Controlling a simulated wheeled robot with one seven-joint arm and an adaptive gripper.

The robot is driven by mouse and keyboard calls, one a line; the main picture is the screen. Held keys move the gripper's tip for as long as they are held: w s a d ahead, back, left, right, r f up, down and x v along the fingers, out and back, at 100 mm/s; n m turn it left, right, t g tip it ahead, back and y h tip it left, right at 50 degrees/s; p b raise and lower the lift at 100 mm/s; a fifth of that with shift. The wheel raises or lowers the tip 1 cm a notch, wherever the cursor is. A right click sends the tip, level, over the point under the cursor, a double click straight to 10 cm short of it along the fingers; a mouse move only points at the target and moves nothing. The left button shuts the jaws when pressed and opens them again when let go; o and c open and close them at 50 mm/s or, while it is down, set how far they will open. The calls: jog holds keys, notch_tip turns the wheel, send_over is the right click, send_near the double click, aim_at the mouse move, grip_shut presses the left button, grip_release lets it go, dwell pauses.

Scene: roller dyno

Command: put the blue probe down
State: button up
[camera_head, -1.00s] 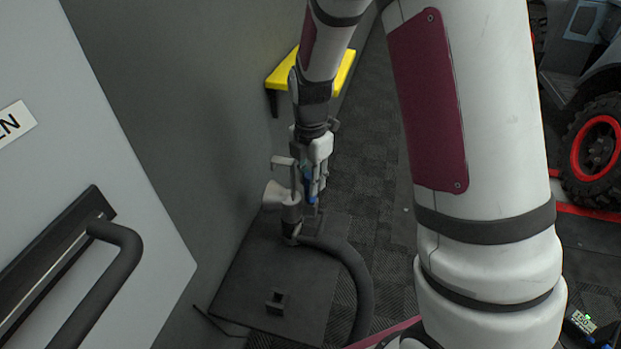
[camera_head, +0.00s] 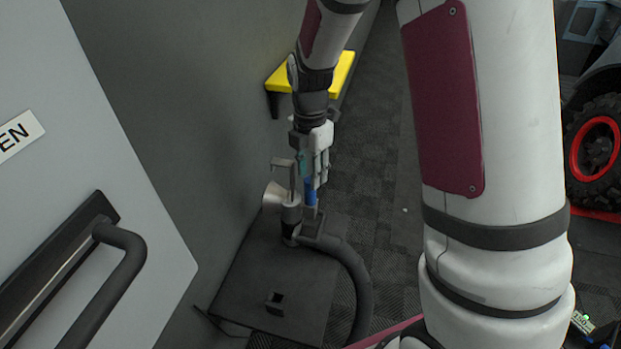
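The blue probe (camera_head: 310,192) stands roughly upright beside a grey metal post with a hose, above the dark base plate (camera_head: 262,290). My gripper (camera_head: 316,176) points down just above and around the probe's upper part. Its pale fingers show on the right side of the probe. A teal patch shows higher up between the gripper parts; I cannot tell what it belongs to. The probe's lower end is close to a dark bracket (camera_head: 322,241) by the post; whether it touches is unclear. The finger gap is too small to judge.
The grey post (camera_head: 291,215) carries a pale funnel (camera_head: 273,197) and a thick black hose (camera_head: 358,285) close to my gripper. A yellow shelf (camera_head: 345,70) is on the wall behind. A door with a black handle (camera_head: 110,270) is at left. A red-rimmed wheel (camera_head: 596,150) is at right.

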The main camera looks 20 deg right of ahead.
jog(key=s+r+m+p, duration=0.1)
jog(key=s+r+m, duration=0.15)
jog(key=r, duration=0.45)
jog(key=s+r+m+p, duration=0.1)
jog(key=s+r+m, duration=0.15)
jog(key=r, duration=0.55)
jog(key=s+r+m, duration=0.2)
jog(key=s+m, duration=0.7)
jog(key=s, duration=0.4)
jog(key=s+r+m+t, duration=0.1)
jog(key=s+r+m, duration=0.2)
jog(key=s+m, duration=0.6)
jog(key=s, duration=0.5)
jog(key=shift+s+r+m, duration=0.15)
jog(key=shift+m, duration=0.15)
notch_tip(320, 180, up, 13)
jog(key=p, duration=1)
